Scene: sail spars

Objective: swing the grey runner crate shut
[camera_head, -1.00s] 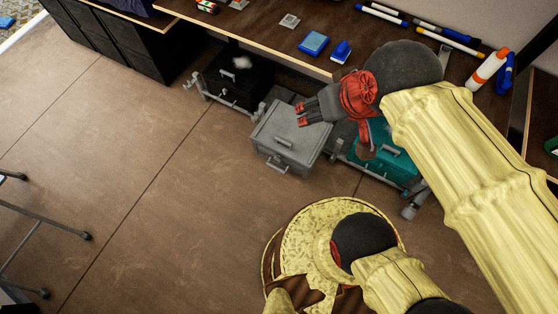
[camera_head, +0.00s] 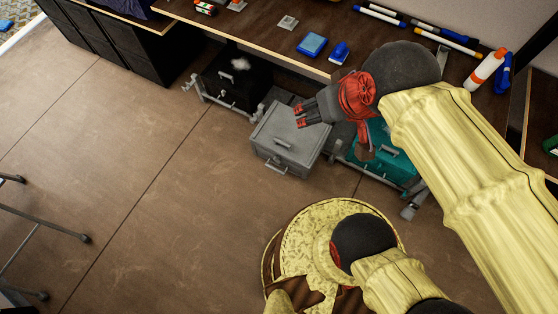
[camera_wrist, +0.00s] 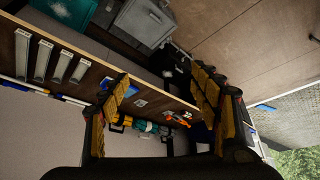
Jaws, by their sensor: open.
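The grey runner crate (camera_head: 283,154) stands out from under the desk, forward of the crates on either side. It has a handle on its lid and another on its front face. It also shows at the top of the wrist view (camera_wrist: 138,25). My gripper (camera_head: 297,117) is open and empty. In the head view its fingertips overlap the crate's top right part. I cannot tell whether they touch it. In the wrist view the two fingers (camera_wrist: 162,88) are spread wide, with the crate beyond them.
A black crate (camera_head: 222,92) is left of the grey one and a teal crate (camera_head: 396,167) is right, both on a low grey rail frame. The desk (camera_head: 262,33) overhangs behind, with pens and blue items on top. The floor (camera_head: 150,180) in front is clear.

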